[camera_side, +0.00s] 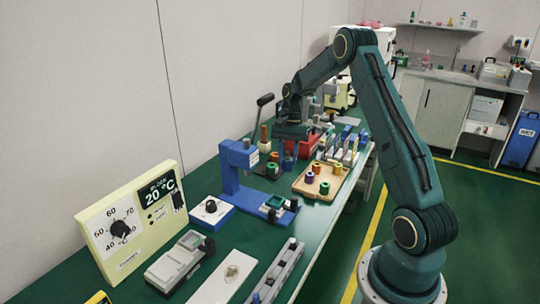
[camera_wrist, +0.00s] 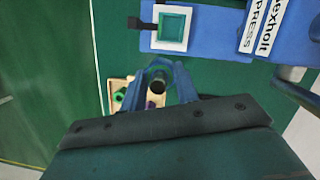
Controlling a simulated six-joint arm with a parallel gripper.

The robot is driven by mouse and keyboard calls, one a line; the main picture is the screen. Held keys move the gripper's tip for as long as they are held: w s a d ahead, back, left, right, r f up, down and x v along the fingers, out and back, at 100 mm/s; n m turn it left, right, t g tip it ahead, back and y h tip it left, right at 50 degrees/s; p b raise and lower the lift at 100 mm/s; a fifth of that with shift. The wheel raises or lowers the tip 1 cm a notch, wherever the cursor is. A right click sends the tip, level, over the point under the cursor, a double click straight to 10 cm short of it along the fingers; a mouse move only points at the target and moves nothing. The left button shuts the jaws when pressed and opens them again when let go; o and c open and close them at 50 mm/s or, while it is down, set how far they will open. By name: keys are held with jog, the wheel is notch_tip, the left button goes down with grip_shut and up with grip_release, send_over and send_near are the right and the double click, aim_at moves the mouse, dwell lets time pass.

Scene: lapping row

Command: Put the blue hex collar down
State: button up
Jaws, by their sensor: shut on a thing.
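In the side view my gripper (camera_side: 288,152) points down over the bench, behind the blue press and left of the tray (camera_side: 301,187); the collar is too small there to make out clearly.
The blue press (camera_side: 230,170) stands nearer the side camera, with a teal pad (camera_wrist: 172,28) in a white frame on its base. The tray bears several coloured collars. A red bin (camera_side: 309,146) and racks stand behind. A heater panel (camera_side: 130,225) stands front left.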

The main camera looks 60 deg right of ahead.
jog(key=s+d+r+n+g+h, duration=0.1)
jog(key=s+d+r+n, duration=0.15)
jog(key=d+n, duration=0.5)
notch_tip(320, 180, up, 5)
jog(key=n+g+h, duration=0.1)
jog(key=n+h, duration=0.1)
jog(key=n, duration=0.5)
send_over(333, 183)
jog(key=w, duration=0.1)
jog(key=shift+w+f, duration=0.1)
jog(key=shift+w, duration=0.05)
jog(key=shift+f, duration=0.1)
notch_tip(333, 183, down, 20)
jog(key=shift+r, duration=0.1)
dwell(1.1)
jog(key=o, duration=1)
jog(key=shift+c, duration=0.2)
